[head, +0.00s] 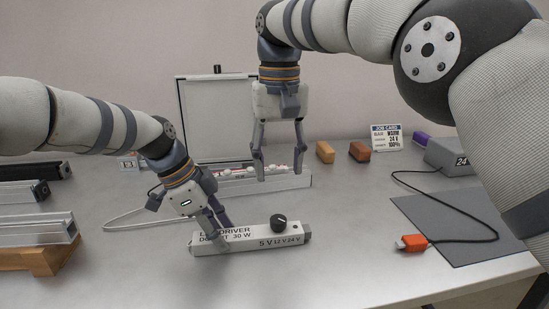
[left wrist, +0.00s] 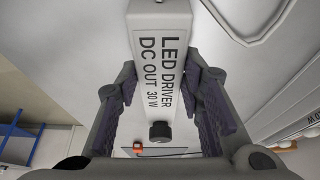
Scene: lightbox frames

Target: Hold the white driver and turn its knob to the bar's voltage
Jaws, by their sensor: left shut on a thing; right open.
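The white driver (head: 262,240), marked "LED DRIVER DC OUT 30 W", lies at the front middle of the table. Its black knob (head: 279,222) stands up near the right end, above the marks 5 V, 12 V and 24 V. I cannot make out where the knob points. My left gripper (head: 216,236) is shut on the driver's left part. The driver (left wrist: 160,50) runs between the fingers in the left wrist view, with the knob (left wrist: 160,130) at the lower end. My right gripper (head: 279,172) is open and empty, pointing down behind and above the knob.
The job card (head: 386,137) at the back seems to read 24 V. A grey box (head: 452,156) marked 24 has a black cable to a red connector (head: 411,243) beside a dark mat (head: 462,226).

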